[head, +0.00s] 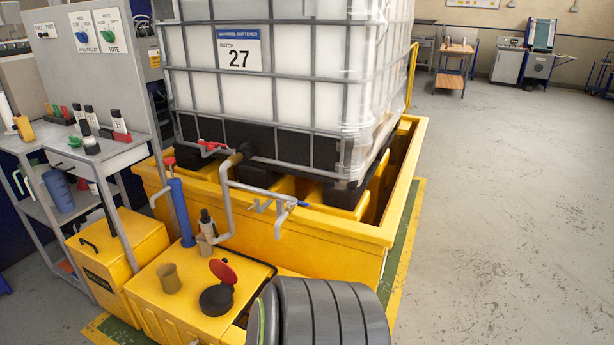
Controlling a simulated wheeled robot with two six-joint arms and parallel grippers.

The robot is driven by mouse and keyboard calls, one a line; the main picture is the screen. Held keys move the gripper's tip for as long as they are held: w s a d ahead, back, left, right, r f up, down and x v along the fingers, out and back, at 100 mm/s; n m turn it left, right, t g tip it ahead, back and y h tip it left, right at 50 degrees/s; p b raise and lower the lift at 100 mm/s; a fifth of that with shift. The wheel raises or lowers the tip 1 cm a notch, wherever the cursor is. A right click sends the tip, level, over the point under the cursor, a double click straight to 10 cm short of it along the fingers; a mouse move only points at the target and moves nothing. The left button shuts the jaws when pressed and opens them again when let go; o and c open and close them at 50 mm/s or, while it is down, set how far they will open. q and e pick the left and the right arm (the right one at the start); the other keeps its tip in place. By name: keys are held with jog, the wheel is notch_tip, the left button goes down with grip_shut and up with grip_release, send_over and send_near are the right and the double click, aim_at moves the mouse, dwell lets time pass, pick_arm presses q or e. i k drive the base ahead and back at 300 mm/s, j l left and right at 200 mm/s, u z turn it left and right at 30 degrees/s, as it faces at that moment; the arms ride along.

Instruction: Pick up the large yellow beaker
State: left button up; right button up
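A small olive-tan cup (169,278) stands upright on the flat top of a yellow box at the lower left of the head view. A yellow container (25,129) stands at the left end of the grey bench, partly cut by distance and clutter. I cannot tell for certain which of these is the large yellow beaker. Neither of my grippers shows in the head view, and nothing is seen touching either container.
A black pot with a red lid (222,285) and blue hand pump (180,211) stand near the cup. Metal pipework (228,200) rises behind. A caged white tank (280,80) sits in a yellow bund (330,228).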

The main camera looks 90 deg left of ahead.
aim_at(167, 274)
jog(key=i+u, duration=0.3)
jog(key=u, duration=0.2)
jog(key=i+u, duration=0.35)
jog(key=u, duration=0.15)
jog(key=i+l+u, duration=0.15)
jog(key=i+u, duration=0.15)
jog(key=u, duration=0.2)
jog(key=i+u, duration=0.2)
jog(key=u, duration=0.25)
jog(key=i+u, duration=0.15)
jog(key=u, duration=0.35)
jog(key=i+l+u, duration=0.15)
jog(key=u, duration=0.3)
jog(key=i+l+u, duration=0.15)
jog(key=u, duration=0.3)
jog(key=i+l+u, duration=0.2)
jog(key=u, duration=0.2)
jog(key=i+l+u, duration=0.3)
jog(key=u, duration=0.15)
jog(key=i+l+u, duration=0.15)
jog(key=l+u, duration=0.25)
jog(key=i+l+u, duration=0.1)
jog(key=l+u, duration=0.35)
jog(key=i+j, duration=0.05)
jog(key=j, duration=0.05)
